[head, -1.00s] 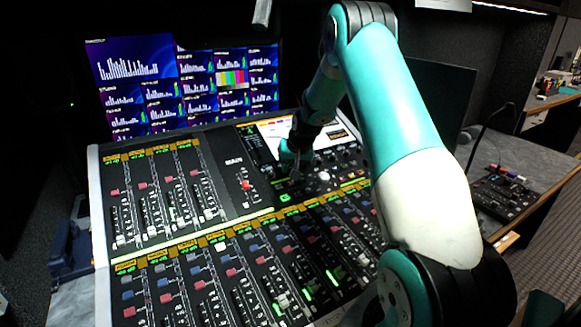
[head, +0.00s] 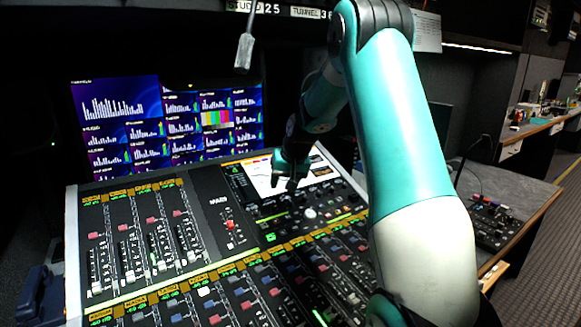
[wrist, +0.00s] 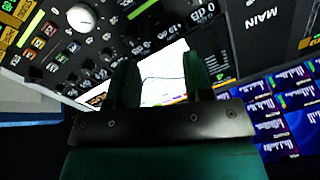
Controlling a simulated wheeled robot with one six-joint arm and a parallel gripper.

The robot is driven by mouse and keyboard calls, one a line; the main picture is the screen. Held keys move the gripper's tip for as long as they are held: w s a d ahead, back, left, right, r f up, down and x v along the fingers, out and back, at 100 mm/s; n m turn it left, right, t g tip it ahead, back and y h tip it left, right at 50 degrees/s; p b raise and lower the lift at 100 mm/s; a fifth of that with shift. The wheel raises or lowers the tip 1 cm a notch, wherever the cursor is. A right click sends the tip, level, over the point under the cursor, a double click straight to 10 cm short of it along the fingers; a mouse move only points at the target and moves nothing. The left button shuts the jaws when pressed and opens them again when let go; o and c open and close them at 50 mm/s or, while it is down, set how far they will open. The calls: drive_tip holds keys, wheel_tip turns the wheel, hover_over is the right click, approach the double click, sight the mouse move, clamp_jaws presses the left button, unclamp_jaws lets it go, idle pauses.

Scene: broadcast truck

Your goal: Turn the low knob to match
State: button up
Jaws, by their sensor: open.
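The mixing console (head: 72,240) has a block of small knobs (head: 285,210) below its built-in screen (head: 318,172). One larger pale knob (head: 310,213) stands out among them. The same pale knob shows at the upper left of the wrist view (wrist: 81,18), with rows of small dark knobs (wrist: 130,45) beside it. Labels are too small to tell which knob is the low one. My gripper (head: 291,182) is over the lower left part of the screen, above the knob block. In the wrist view my gripper (wrist: 160,76) is open and empty, with the lit screen between its fingers.
A wall of monitors (head: 165,122) stands behind the console. Fader strips (head: 150,240) fill the console's left and front. A small control box (head: 492,222) sits on the desk at right.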

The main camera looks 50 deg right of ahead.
drive_tip(key=v, duration=0.7)
drive_tip(key=shift+s, duration=0.1)
drive_tip(key=s+a+f+n+g, duration=0.1)
drive_tip(key=s+a+f+n, duration=0.1)
drive_tip(key=a, duration=0.5)
drive_tip(key=s+a+f+n, duration=0.1)
drive_tip(key=s+a, duration=0.1)
drive_tip(key=a, duration=0.6)
drive_tip(key=s+a+f+n+g, duration=0.1)
drive_tip(key=s+a+f+n, duration=0.3)
drive_tip(key=s+a, duration=0.65)
drive_tip(key=s+a+r+n+g+y, duration=0.2)
drive_tip(key=s+a+r+n+y, duration=0.2)
drive_tip(key=s+a+r+n, duration=0.3)
drive_tip(key=s+a+r, duration=0.1)
drive_tip(key=s+a, duration=0.3)
drive_tip(key=a, duration=0.2)
drive_tip(key=shift+a+g+y, duration=0.2)
drive_tip(key=shift+g+y, duration=0.2)
drive_tip(key=shift+d, duration=0.1)
